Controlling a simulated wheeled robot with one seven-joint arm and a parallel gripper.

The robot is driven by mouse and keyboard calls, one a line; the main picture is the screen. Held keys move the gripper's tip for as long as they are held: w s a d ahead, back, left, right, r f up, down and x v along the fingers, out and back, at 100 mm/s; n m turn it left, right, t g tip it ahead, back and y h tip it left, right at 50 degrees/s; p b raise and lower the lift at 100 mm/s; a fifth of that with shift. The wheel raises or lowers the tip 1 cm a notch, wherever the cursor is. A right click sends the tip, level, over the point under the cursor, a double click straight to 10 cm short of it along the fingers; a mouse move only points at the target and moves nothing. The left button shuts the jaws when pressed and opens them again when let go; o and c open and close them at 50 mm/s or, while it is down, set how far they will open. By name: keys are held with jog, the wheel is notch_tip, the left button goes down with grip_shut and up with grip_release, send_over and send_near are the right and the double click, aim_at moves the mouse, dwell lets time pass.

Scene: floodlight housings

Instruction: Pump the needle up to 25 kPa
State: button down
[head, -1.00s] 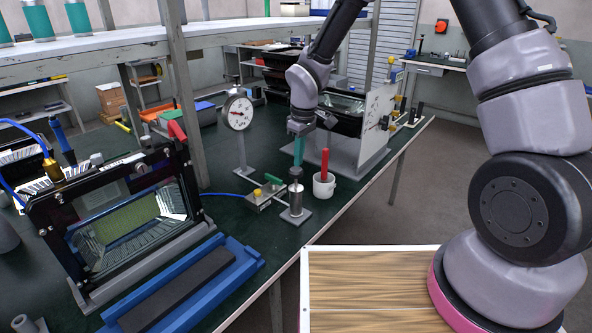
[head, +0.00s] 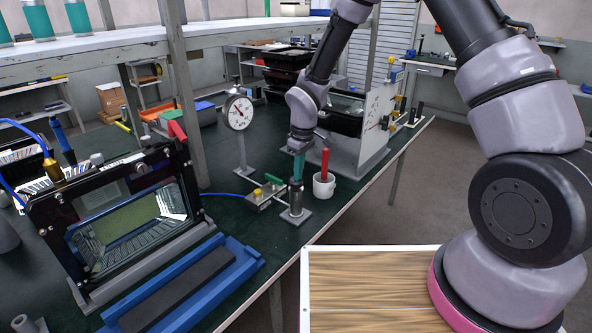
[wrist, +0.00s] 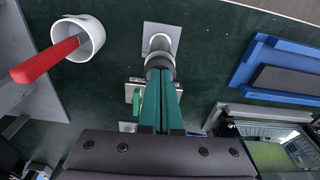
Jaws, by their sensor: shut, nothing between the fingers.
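The round white dial gauge (head: 238,112) stands on a grey post on the green bench. Its dark needle tilts toward the upper left, but the numbers are too small to read. The small grey hand pump (head: 295,200) stands upright on a square plate at the bench's front edge. My gripper (head: 298,178) points down with its green fingers together, directly over the pump's top and apparently touching it. In the wrist view the closed fingertips (wrist: 160,78) meet the dark round pump top (wrist: 159,62) and hold nothing. The fingers hide part of the pump.
A white cup (head: 324,187) with a red-handled tool stands right of the pump. A valve block (head: 265,195) with a green lever sits left of it, with a blue hose. A framed floodlight housing (head: 120,225) and blue tray (head: 185,285) lie left. A shelf post stands behind.

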jog(key=s+d, duration=0.1)
jog(key=d+r, duration=0.1)
jog(key=shift+s+d, duration=0.3)
jog(key=shift+s, duration=0.1)
jog(key=shift+r, duration=0.15)
notch_tip(320, 180, up, 11)
jog(key=shift+s+d+f, duration=0.2)
jog(key=shift+s+d, duration=0.1)
jog(key=shift+d, duration=0.1)
dwell(0.7)
jog(key=w+a, duration=0.1)
jog(key=w+a+f, duration=0.1)
jog(key=shift+a, duration=0.35)
